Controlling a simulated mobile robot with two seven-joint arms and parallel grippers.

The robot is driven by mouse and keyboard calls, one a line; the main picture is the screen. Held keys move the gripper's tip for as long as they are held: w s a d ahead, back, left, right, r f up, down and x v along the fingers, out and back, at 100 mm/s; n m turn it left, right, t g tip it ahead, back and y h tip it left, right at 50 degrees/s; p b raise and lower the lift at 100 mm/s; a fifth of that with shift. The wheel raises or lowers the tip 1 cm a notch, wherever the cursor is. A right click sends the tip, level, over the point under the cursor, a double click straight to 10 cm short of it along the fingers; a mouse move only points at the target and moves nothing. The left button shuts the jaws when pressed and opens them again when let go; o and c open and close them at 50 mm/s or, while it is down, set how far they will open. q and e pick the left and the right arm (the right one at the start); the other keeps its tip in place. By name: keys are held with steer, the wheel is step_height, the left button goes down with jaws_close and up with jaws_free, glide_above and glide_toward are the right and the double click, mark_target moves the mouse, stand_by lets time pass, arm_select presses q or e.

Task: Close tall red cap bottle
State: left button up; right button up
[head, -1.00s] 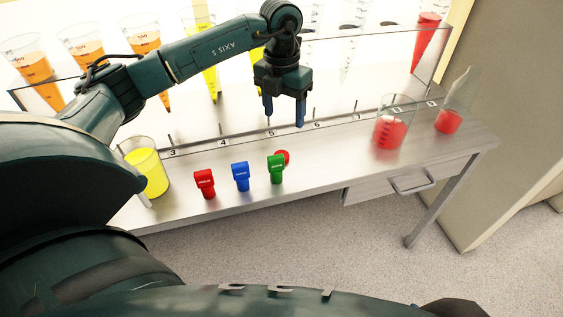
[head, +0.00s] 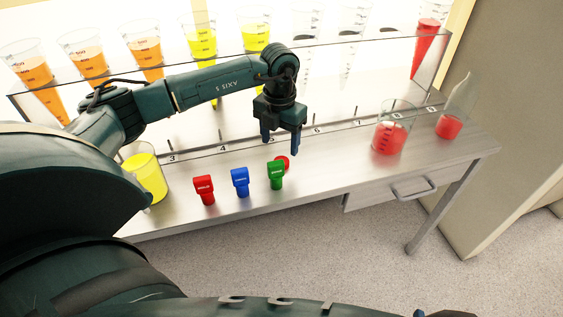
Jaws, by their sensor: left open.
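A small round red cap-like piece (head: 284,161) lies on the metal bench, partly hidden behind a green piece. My left gripper (head: 280,147) is open and empty, its fingers pointing down just above and behind the red piece, apparently not touching it. A tall clear tapered vessel with red liquid (head: 449,127) stands at the right end of the bench, with no cap visible on its top. My right gripper is not in view.
A red piece (head: 204,189), a blue piece (head: 240,182) and a green piece (head: 276,175) stand along the front. A beaker of yellow liquid (head: 148,178) and one of red liquid (head: 388,139) flank them. A clear rack (head: 340,122) with several filled cones stands behind.

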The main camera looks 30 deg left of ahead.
mark_target(282, 156)
arm_select(q)
steer(key=shift+s+d+f, duration=0.1)
steer(key=shift+d+f, duration=0.05)
steer(key=shift+f, duration=1.2)
steer(key=shift+d+f, duration=0.15)
steer(key=shift+f, duration=1.15)
steer(key=c, duration=1.1)
steer(key=shift+r, duration=0.15)
step_height(282, 156, up, 10)
steer(key=shift+f, duration=0.1)
